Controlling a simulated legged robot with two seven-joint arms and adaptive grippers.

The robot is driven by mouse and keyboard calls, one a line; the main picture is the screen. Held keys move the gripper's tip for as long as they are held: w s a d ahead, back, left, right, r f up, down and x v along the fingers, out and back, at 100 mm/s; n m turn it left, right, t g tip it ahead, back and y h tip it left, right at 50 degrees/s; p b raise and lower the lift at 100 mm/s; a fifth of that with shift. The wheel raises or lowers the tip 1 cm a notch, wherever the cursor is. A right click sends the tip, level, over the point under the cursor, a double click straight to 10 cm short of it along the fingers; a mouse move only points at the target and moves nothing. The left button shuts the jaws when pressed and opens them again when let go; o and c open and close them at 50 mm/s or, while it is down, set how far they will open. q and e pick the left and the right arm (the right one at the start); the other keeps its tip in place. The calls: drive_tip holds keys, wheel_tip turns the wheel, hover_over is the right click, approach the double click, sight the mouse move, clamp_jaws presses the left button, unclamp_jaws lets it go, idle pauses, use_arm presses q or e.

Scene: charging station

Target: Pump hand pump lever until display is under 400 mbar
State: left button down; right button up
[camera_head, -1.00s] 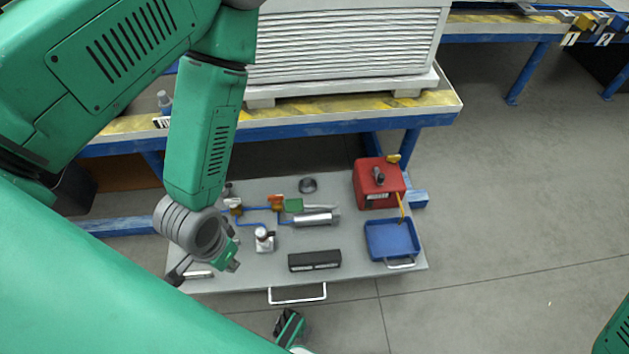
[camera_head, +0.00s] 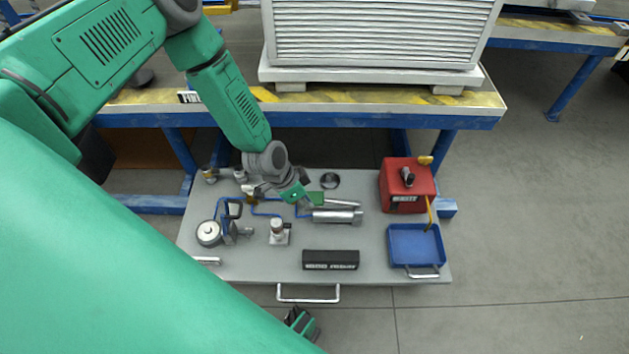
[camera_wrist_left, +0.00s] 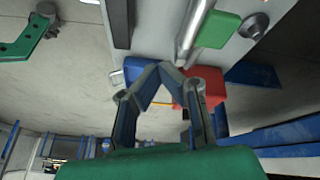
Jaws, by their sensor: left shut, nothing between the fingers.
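A silver cylinder (camera_head: 338,216) with a rod beside it, which looks like the hand pump, lies on the grey board (camera_head: 375,265). A green plate (camera_head: 316,198) sits at its left end. In the wrist view a silver rod (camera_wrist_left: 194,35) and the green plate (camera_wrist_left: 218,30) show above my fingers. My left gripper (camera_head: 296,195) is just left of the green plate; I cannot tell if it touches it. In the wrist view my left gripper (camera_wrist_left: 160,75) is shut and empty. A round gauge (camera_head: 208,232) stands at the left. No display reading is legible.
A red box (camera_head: 407,187) and a blue tray (camera_head: 416,242) stand at the right of the board. A black box (camera_head: 330,260) lies at the front. A small fitting (camera_head: 279,232) and blue tubing (camera_head: 265,213) are nearby. A workbench edge (camera_head: 350,120) runs behind.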

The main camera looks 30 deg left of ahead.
use_arm(q)
drive_tip(key=m, duration=0.1)
approach(313, 197)
drive_tip(key=shift+s+d+f+m+t+b, duration=0.2)
drive_tip(key=shift+d+f+m+t+b, duration=0.1)
drive_tip(key=shift+t+b, duration=0.2)
use_arm(e)
drive_tip(key=shift+d+f, duration=0.15)
drive_tip(key=shift+f, duration=0.65)
use_arm(q)
drive_tip(key=shift+f, duration=0.1)
drive_tip(key=b+x, duration=0.4)
drive_tip(key=x, duration=0.1)
drive_tip(key=shift+f, duration=0.4)
drive_tip(key=shift+w+d+f+b, duration=0.15)
drive_tip(key=shift+w+f+b, duration=0.15)
drive_tip(key=shift+f+b, duration=0.25)
use_arm(e)
drive_tip(key=shift+f, duration=2.6)
use_arm(q)
drive_tip(key=shift+r, duration=0.1)
use_arm(e)
drive_tip(key=shift+f, duration=0.1)
